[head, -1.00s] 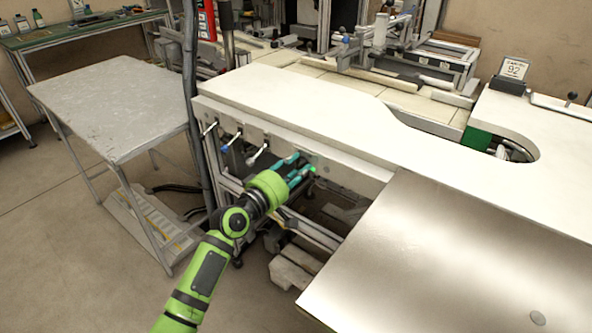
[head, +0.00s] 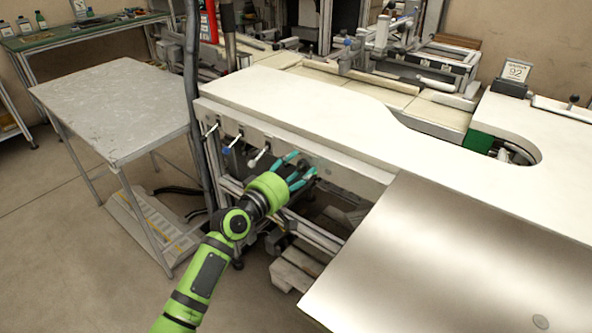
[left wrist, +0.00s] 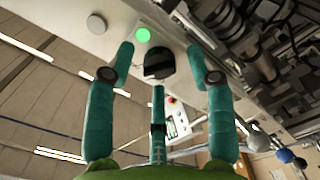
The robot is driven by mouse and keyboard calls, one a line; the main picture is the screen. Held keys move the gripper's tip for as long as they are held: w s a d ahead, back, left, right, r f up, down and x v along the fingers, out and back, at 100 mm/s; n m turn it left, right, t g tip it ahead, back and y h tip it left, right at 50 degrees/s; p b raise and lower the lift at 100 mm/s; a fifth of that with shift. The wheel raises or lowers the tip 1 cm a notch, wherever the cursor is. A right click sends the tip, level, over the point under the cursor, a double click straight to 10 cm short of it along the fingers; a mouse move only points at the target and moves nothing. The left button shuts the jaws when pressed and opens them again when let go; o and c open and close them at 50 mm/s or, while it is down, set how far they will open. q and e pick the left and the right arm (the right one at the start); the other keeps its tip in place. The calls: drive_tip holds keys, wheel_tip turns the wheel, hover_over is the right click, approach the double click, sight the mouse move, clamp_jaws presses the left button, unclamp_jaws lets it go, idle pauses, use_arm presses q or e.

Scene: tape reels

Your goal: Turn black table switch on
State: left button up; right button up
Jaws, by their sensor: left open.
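The black switch (left wrist: 158,66) is a dark rounded knob on the pale front panel of the table. It shows in the left wrist view, ahead of my left gripper and between its fingers. My left gripper (head: 300,170) has teal fingers. It is open in front of the table's front edge in the head view, and the left wrist view shows its fingers (left wrist: 160,62) spread on either side of the switch. I cannot tell whether any finger touches it. The switch is not clear in the head view. My right gripper is not in view.
A lit green button (left wrist: 143,35) and a pale round button (left wrist: 96,24) sit beside the switch. Several levers, one of them white-tipped (head: 257,157), stick out left of my gripper. The white table top (head: 320,105) lies above; a metal sheet (head: 450,265) is at right.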

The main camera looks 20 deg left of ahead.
use_arm(q)
drive_tip(key=shift+s, duration=0.15)
drive_tip(key=v, duration=1.1)
drive_tip(key=shift+s+a, duration=0.15)
drive_tip(key=shift+s, duration=0.2)
drive_tip(key=s+a+f+m+g+y+p, duration=0.1)
drive_tip(key=s+a+f+g+y+p, duration=0.15)
drive_tip(key=f, duration=1.25)
drive_tip(key=s+a+f+m+g+y+p, duration=0.15)
drive_tip(key=s+f+g, duration=0.25)
drive_tip(key=f, duration=1)
drive_tip(key=s+d+f+m+g+y+p, duration=0.15)
drive_tip(key=s+f+m+g, duration=0.4)
drive_tip(key=s+f, duration=1.3)
drive_tip(key=s+d+f+m+g, duration=0.1)
drive_tip(key=s+g, duration=0.1)
drive_tip(key=s, duration=0.8)
drive_tip(key=s+d+f+m+g+p, duration=0.1)
drive_tip(key=s+d+f+m+g, duration=0.1)
drive_tip(key=s, duration=0.8)
drive_tip(key=shift+y, duration=0.35)
drive_tip(key=shift+s+d, duration=0.1)
